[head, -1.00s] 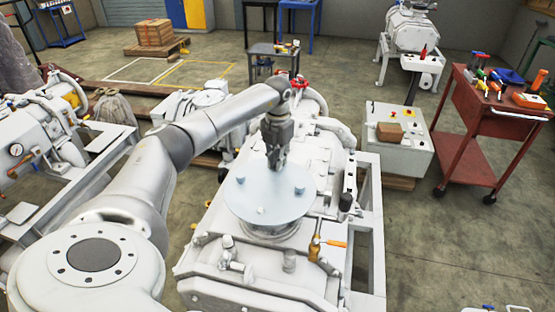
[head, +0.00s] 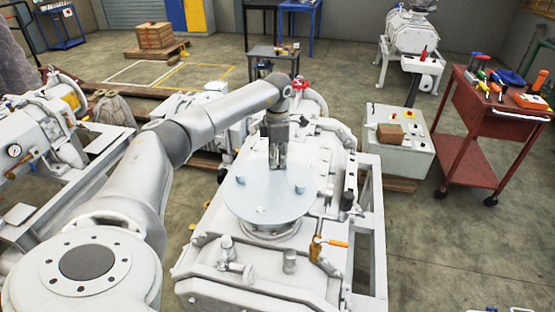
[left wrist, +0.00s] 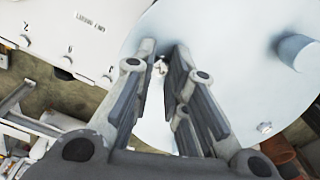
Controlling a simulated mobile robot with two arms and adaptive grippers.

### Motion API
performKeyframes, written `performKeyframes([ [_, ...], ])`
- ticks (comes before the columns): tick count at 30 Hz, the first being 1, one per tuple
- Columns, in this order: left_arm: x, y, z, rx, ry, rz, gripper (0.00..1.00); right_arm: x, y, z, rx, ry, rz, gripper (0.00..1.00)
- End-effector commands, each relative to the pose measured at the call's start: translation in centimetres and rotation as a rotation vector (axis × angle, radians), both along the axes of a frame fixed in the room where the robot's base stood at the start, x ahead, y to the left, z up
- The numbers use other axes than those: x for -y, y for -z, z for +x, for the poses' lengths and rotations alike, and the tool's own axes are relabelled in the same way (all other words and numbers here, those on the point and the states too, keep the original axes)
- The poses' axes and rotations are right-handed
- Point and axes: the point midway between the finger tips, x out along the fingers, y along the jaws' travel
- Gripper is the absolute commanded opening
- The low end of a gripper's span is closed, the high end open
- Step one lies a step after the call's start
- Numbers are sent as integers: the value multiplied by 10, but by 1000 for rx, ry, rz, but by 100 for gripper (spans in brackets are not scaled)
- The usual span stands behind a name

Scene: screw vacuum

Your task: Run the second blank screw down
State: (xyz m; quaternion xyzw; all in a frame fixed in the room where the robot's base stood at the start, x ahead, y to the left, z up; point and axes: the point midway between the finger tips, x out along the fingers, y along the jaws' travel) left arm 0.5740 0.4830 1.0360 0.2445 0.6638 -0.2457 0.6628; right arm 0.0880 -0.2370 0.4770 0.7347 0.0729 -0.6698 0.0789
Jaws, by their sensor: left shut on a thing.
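The round pale blank plate (head: 250,205) lies flat on top of the white vacuum pump (head: 215,255). My left gripper (head: 277,167) points down over the plate's far edge. In the left wrist view my left gripper (left wrist: 162,55) is closed in around a small metal screw (left wrist: 160,66) at the plate's edge. The fingers hide most of this screw, so how deep it sits cannot be told. A small bright screw or hole (head: 261,209) shows near the plate's front, and one shows in the wrist view (left wrist: 264,127). Two bluish knobs (head: 300,188) stand on the plate.
A valve with an orange handle (head: 337,243) sits at the pump's front right. A white control box (head: 400,145) and a red tool cart (head: 490,125) stand to the right. Another white machine (head: 30,150) stands at the left. Open floor lies between pump and cart.

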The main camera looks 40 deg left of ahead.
Motion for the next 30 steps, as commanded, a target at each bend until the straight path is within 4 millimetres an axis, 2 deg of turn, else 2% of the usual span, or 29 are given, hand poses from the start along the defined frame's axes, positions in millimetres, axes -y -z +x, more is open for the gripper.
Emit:
performKeyframes([
  [30,-1,-3,2,9,929,0,0,-3,11,-1,-1,0,4,44],
])
